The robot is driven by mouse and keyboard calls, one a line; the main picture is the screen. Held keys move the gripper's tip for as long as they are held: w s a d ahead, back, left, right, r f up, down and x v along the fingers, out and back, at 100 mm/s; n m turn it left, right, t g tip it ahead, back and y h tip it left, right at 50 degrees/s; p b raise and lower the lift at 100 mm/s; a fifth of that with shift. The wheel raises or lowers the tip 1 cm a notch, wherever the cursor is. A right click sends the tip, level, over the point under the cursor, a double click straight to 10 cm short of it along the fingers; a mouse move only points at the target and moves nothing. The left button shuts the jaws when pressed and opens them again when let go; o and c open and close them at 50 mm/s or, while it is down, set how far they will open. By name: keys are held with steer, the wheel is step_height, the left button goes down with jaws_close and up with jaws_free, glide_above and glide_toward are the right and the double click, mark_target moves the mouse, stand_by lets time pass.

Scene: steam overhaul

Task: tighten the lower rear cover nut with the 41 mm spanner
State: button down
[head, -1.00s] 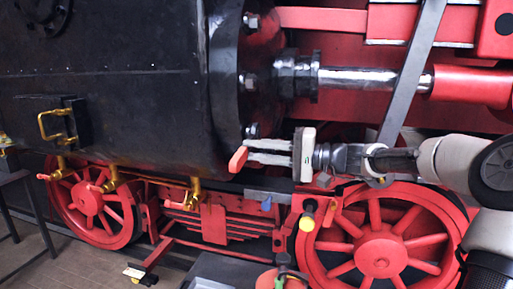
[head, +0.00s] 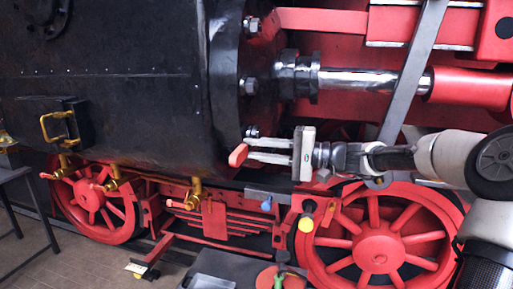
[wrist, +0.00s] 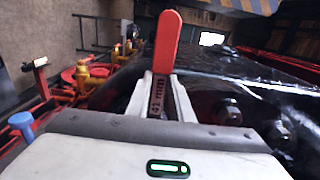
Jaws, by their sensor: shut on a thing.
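My gripper (head: 250,151) is shut on the 41 mm spanner (head: 238,155), with its fingers pointing left under the rear end of the black cylinder. The spanner's red handle end sticks out beyond the fingertips. In the wrist view the red handle (wrist: 169,38) stands up from between the fingers, and "41 mm" reads on its dark shank. The spanner's jaw is not visible. The lower rear cover nut (head: 252,131) sits just above the fingers in the head view, apart from the red handle. In the wrist view cover nuts show to the right, the nearest one (wrist: 229,112) beside the fingers.
The black cylinder (head: 120,110) fills the upper left. More cover nuts (head: 250,86) run up its rim, near the piston rod (head: 360,79). Brass drain cocks (head: 194,194) hang below. Red wheels (head: 378,250) stand beneath my arm. A grey trolley top (head: 225,265) is at the bottom.

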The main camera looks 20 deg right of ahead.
steer(key=shift+r, duration=0.15)
steer(key=r+m+p, duration=0.1)
steer(key=p, duration=0.2)
steer(key=shift+r, duration=0.15)
stand_by(0.4)
steer(key=r+m+p, duration=0.1)
steer(key=m+p, duration=0.1)
steer(key=shift+w+d+r+p, duration=0.1)
steer(key=shift+w+p, duration=0.05)
steer(key=shift+p, duration=0.15)
